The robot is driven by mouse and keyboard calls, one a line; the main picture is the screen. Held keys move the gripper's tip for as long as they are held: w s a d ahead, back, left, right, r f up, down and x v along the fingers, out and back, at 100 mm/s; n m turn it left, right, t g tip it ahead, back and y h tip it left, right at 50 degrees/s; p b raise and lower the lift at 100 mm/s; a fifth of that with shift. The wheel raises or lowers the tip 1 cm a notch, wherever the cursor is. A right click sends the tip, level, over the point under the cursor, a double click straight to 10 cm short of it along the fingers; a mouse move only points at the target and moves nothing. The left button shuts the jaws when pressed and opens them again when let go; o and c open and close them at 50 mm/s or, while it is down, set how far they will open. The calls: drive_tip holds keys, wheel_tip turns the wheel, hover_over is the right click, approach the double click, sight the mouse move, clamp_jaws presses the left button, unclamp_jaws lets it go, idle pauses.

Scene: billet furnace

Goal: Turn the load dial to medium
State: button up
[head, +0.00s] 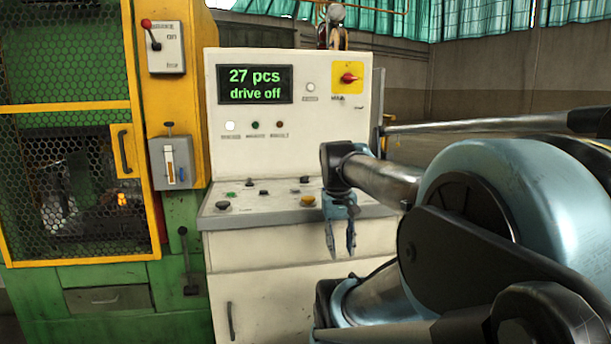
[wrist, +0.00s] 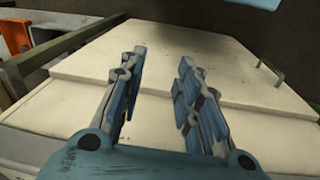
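The control cabinet (head: 300,245) is cream, with a sloped desk panel carrying several small knobs and buttons. I cannot tell which control is the load dial, as the labels are too small to read. One candidate is a dark knob (head: 264,192) in the middle of the desk; a red knob on a yellow plate (head: 348,77) sits on the upright panel. My gripper (head: 341,256) points down in front of the desk's right part, touching no control that I can see. In the wrist view my gripper (wrist: 160,75) is open and empty, facing cream cabinet panels.
A green display (head: 255,84) reads "27 pcs" and "drive off". A mushroom button (head: 307,200) is at the desk's front right. A red-knobbed lever (head: 151,33) and a yellow-framed mesh door (head: 70,185) stand at left. My arm covers the right side.

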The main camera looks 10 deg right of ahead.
drive_tip(key=w+d+r+m+g, duration=0.1)
drive_tip(key=w+d+r, duration=0.1)
drive_tip(key=r, duration=0.5)
drive_tip(key=w+d+r+m+g, duration=0.1)
drive_tip(key=w+r, duration=0.1)
drive_tip(key=r, duration=0.4)
wheel_tip(320, 180, up, 15)
drive_tip(key=m+t+y, duration=0.1)
drive_tip(key=m+t, duration=0.1)
drive_tip(key=m, duration=0.4)
hover_over(304, 176)
drive_tip(key=f, duration=1.6)
drive_tip(key=shift+w+d+f, duration=0.1)
drive_tip(key=shift+w+f, duration=0.15)
drive_tip(key=shift+f, duration=0.05)
drive_tip(key=shift+c, duration=0.2)
